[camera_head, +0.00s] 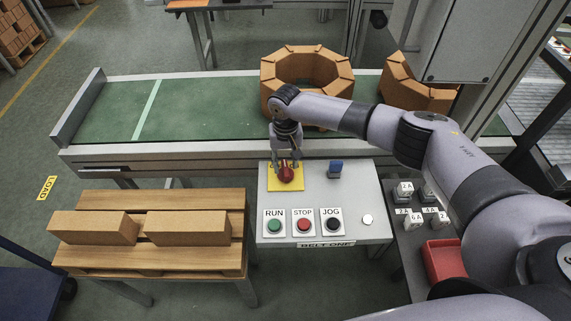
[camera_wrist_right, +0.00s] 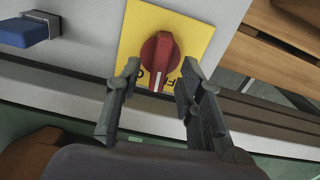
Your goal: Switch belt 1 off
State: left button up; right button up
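The control box (camera_head: 340,190) stands in front of the belt, with a plate that seems to read BELT ONE. On it, a red rotary switch (camera_head: 286,174) sits on a yellow plate (camera_head: 272,184). In the right wrist view the red switch (camera_wrist_right: 160,52) has a white pointer line toward the picture bottom; lettering on the yellow plate (camera_wrist_right: 190,30) is partly hidden by the fingers. My right gripper (camera_head: 287,163) is open over the switch. Its fingertips (camera_wrist_right: 161,67) are on either side of the knob, with gaps visible. My left gripper is not in view.
Green RUN (camera_head: 274,226), red STOP (camera_head: 303,225) and black JOG (camera_head: 333,224) buttons line the box front. A blue switch (camera_head: 335,169) stands right of the yellow plate. The green belt (camera_head: 190,110) carries brick rings (camera_head: 305,68). A pallet table (camera_head: 150,200) holds two bricks.

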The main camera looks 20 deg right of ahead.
jog(key=shift+f, duration=1.25)
jog(key=shift+c, duration=0.4)
grip_shut()
